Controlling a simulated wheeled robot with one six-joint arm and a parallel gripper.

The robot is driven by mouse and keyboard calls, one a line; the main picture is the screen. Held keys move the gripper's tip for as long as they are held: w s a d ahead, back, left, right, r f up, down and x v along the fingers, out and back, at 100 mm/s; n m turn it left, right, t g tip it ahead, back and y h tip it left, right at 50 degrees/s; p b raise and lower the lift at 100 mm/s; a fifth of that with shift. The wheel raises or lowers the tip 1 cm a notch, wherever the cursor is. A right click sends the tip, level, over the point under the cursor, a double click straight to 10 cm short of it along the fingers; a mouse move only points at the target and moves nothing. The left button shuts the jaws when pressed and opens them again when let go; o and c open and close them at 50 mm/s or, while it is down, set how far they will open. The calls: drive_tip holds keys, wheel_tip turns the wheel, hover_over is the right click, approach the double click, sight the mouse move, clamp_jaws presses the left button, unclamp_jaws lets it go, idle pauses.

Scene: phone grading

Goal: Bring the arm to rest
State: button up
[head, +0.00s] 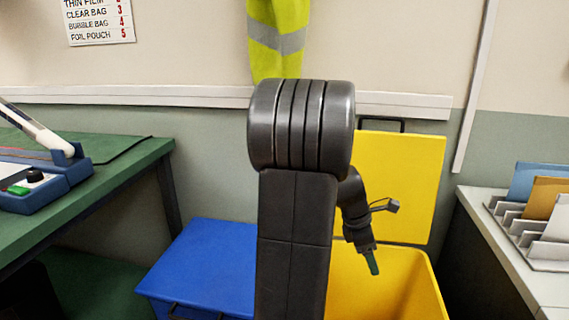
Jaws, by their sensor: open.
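My arm rises in the middle of the head view, and its thick dark upper joint covers the centre. My gripper (371,262) hangs at the far side of the arm, to the right of it, pointing down. Its narrow dark green tip shows in front of the open yellow bin (400,290). The jaws are open, and I see nothing held between them. Part of the wrist is hidden behind my arm.
A blue bin (205,255) with its lid down stands left of my arm. The yellow bin's lid (415,180) stands raised against the wall. A green bench (110,185) with a blue device (40,185) is at left. A counter (495,225) with a file rack (535,240) is at right.

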drive_tip(key=w+b+x, duration=0.1)
drive_tip(key=b+x, duration=0.2)
drive_tip(key=x, duration=0.6)
drive_tip(key=shift+s+a+r+p, duration=0.1)
drive_tip(key=shift+s+r+p, duration=0.05)
drive_tip(key=shift+r+p, duration=0.6)
drive_tip(key=shift+s+a+r+p, duration=0.1)
drive_tip(key=shift+s+r+p, duration=0.05)
drive_tip(key=shift+r+p, duration=0.6)
drive_tip(key=shift+s+a+r+p, duration=0.15)
drive_tip(key=shift+r+p, duration=0.45)
drive_tip(key=shift+r, duration=0.3)
drive_tip(key=shift+d, duration=0.1)
